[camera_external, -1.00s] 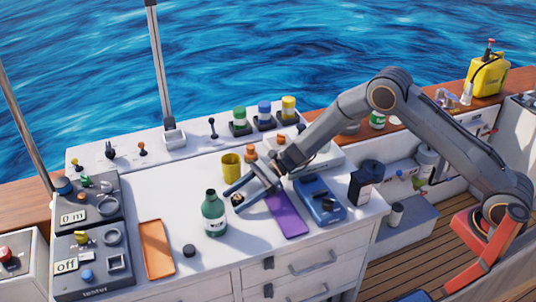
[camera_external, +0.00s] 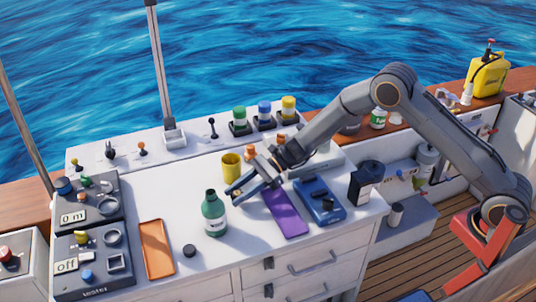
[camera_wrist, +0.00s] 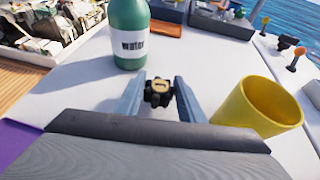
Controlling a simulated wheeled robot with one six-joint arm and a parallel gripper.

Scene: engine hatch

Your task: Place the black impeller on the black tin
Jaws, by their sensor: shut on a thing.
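My gripper (camera_wrist: 160,98) is shut on the black impeller (camera_wrist: 158,93), a small dark lobed wheel with a tan centre, held between the fingertips. In the external view my gripper (camera_external: 233,196) is over the white worktop, between the green water bottle and the yellow cup. The impeller is mostly hidden there by the fingers. A small flat round black thing (camera_external: 189,250), likely the black tin, lies on the worktop left of the bottle and apart from my gripper. I cannot make it out in the wrist view.
The green water bottle (camera_external: 214,215) and yellow cup (camera_external: 231,166) stand close to my gripper. An orange tray (camera_external: 156,249) lies at left, a purple mat (camera_external: 284,212) and blue device (camera_external: 320,200) at right. The worktop around the round black thing is bare.

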